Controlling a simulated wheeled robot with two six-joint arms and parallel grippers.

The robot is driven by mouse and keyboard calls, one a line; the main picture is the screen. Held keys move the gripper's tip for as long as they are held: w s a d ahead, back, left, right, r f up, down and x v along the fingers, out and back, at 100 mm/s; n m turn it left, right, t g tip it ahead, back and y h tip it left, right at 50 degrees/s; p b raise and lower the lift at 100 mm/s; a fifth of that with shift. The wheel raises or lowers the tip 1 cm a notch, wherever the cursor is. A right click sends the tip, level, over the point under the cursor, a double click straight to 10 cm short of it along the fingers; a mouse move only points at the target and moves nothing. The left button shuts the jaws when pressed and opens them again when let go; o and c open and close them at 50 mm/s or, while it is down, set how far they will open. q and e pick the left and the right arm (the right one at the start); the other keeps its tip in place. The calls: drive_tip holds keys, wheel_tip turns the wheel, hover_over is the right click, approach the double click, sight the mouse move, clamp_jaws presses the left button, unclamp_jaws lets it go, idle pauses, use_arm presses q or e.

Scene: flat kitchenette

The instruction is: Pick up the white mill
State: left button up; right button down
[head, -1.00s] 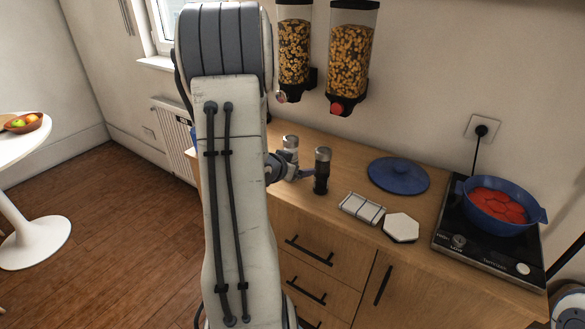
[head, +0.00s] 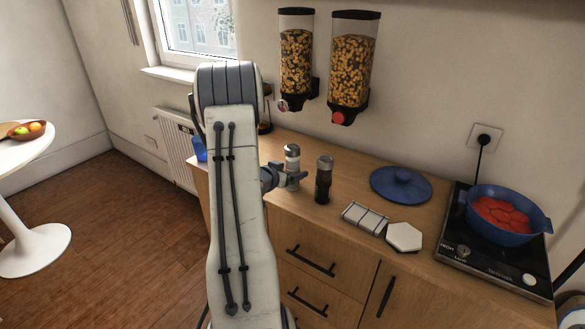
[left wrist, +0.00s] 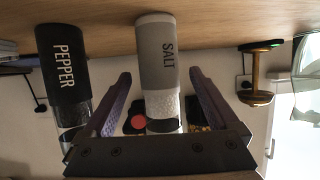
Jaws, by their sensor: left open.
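The white mill (head: 292,153) stands upright on the wooden counter in the head view, its lower part partly hidden by my gripper. In the left wrist view, which is upside down, the same mill (left wrist: 157,55) is light grey with the word SALT and a clear section. My left gripper (head: 292,177) is open at the mill. In the wrist view its two fingers (left wrist: 160,85) lie on either side of the mill, with gaps visible. The black pepper mill (head: 323,180) stands just to the right; it also shows in the wrist view (left wrist: 64,70). My right gripper is not in view.
On the counter (head: 345,163) lie a blue lid (head: 401,184), a small rack (head: 365,217) and a white hexagonal piece (head: 404,237). A blue pot (head: 508,237) sits on the hob at right. Two cereal dispensers (head: 352,70) hang on the wall behind.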

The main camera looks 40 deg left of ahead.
sight(293, 148)
use_arm(q)
drive_tip(key=shift+x, duration=0.9)
clamp_jaws()
drive_tip(key=shift+r, duration=0.1)
drive_tip(key=shift+r, duration=0.1)
wheel_tip(293, 148, up, 10)
drive_tip(key=shift+f+p, duration=0.1)
drive_tip(key=shift+p, duration=0.5)
